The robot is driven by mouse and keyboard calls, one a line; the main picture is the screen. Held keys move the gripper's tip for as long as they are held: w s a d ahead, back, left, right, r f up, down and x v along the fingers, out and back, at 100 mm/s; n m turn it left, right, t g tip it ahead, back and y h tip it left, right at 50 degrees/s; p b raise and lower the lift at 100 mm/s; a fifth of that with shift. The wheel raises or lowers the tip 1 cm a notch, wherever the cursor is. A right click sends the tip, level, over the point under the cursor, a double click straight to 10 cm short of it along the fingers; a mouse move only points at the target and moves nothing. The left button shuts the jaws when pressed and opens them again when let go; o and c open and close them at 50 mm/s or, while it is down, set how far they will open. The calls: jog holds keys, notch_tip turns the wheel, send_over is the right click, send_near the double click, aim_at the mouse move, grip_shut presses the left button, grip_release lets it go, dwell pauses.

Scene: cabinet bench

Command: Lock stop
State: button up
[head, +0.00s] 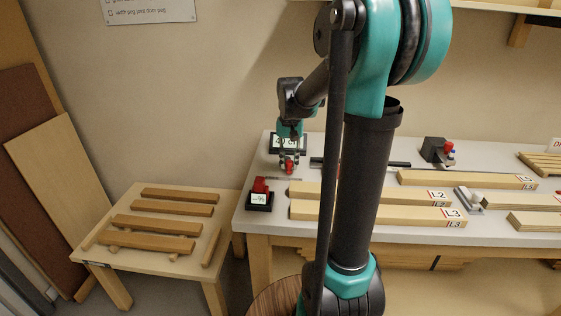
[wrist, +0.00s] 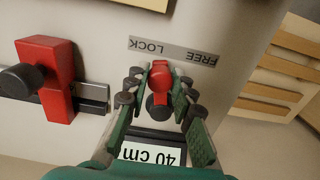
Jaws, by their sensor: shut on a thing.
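A small red lever (wrist: 172,84) with a dark round knob stands beside a grey strip (wrist: 174,51) marked FREE and LOCK, upside down in the wrist view. My gripper (wrist: 163,88) is shut on the red lever, a green finger on each side. The lever points toward the strip between the two words; which setting it is at I cannot tell. In the head view my gripper (head: 289,163) is at the bench's left end, with red showing at its tips. A red stop block (wrist: 48,78) with a dark knob sits on a metal rail (wrist: 95,98), left in the wrist view.
A display reading 40 cm (wrist: 150,154) stands close behind my gripper. A red item on a black base (head: 260,199) is near the bench's front left corner. Labelled boards (head: 300,211) lie to the right. A low table with wooden slats (head: 152,243) stands left of the bench.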

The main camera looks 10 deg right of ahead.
jog(key=shift+o, duration=0.2)
jog(key=shift+d, duration=1.05)
jog(key=shift+c, duration=0.2)
jog(key=shift+w+d, duration=0.2)
jog(key=shift+d, duration=0.15)
jog(key=o, duration=0.8)
jog(key=shift+r, duration=4.5)
jog(key=shift+s, duration=0.15)
